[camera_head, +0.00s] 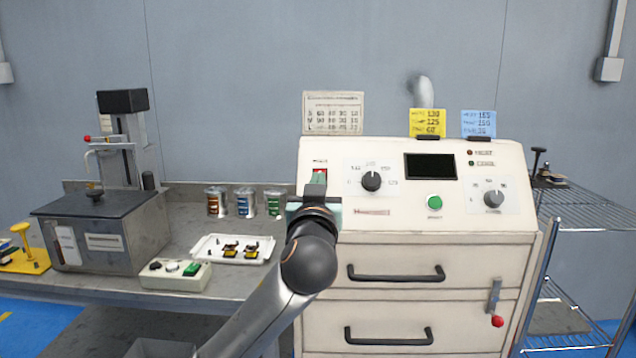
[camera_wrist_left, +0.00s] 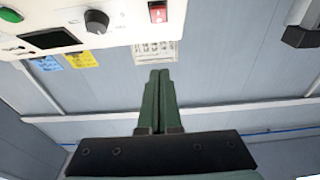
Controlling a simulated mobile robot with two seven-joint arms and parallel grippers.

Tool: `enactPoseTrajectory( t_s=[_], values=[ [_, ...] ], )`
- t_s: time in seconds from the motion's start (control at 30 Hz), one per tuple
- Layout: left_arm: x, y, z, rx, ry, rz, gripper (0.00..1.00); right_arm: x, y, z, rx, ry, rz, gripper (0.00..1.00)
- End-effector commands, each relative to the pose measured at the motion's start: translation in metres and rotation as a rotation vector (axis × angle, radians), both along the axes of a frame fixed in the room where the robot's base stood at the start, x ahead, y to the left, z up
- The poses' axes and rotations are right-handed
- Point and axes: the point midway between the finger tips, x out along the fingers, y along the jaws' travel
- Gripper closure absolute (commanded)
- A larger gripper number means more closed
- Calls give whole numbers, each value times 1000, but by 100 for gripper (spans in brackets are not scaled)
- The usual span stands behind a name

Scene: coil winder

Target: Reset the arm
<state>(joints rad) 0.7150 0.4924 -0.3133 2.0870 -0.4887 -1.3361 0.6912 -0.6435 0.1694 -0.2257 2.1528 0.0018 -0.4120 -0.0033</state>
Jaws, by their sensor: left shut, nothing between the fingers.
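My left arm (camera_head: 268,308) comes up from the bottom of the head view. Its left gripper (camera_head: 317,180) is in front of the left part of the cream machine (camera_head: 480,150), by the red switch. In the left wrist view the green fingers of the left gripper (camera_wrist_left: 158,90) are together with nothing between them. They point toward the grey wall and the printed chart. The wrist view shows the machine upside down, with its red switch (camera_wrist_left: 157,12), black knob (camera_wrist_left: 96,21) and dark screen (camera_wrist_left: 48,38). My right gripper is in neither view.
A steel bench (camera_head: 190,295) stands left of the machine. It holds a lidded box (camera_head: 105,225), several wire spools (camera_head: 245,203), a white tray (camera_head: 208,247) and a small control box (camera_head: 175,275). A wire rack (camera_head: 590,217) stands at right. Drawer handles (camera_head: 395,273) stick out from the machine's front.

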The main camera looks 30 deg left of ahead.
Motion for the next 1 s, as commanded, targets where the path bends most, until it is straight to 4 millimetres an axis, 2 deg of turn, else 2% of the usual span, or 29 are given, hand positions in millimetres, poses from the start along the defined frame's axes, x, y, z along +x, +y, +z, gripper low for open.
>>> enactPoseTrajectory(
  t_s=[0.4, 0.47, 0.53, 0.57, 0.67, 0.77, 0.8, 0.87, 1.0],
  values=[
    [1, 0, -1, 0, 1, -1, 100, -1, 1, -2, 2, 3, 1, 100],
    [2, -2, -6, 3, 13, -9, 100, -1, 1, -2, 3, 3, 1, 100],
    [6, -8, -23, 15, 46, -35, 100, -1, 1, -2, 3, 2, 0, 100],
    [8, -13, -33, 22, 67, -53, 100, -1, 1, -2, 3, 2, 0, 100],
    [14, -34, -85, 52, 167, -140, 100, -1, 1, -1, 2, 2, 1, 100],
    [12, -61, -151, 79, 280, -255, 100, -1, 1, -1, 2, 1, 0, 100],
    [9, -72, -176, 86, 321, -302, 100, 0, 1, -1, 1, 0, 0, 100],
    [0, -88, -213, 92, 377, -369, 100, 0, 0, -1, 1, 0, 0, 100],
    [-34, -124, -291, 83, 484, -519, 100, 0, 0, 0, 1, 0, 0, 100]
  ],
)
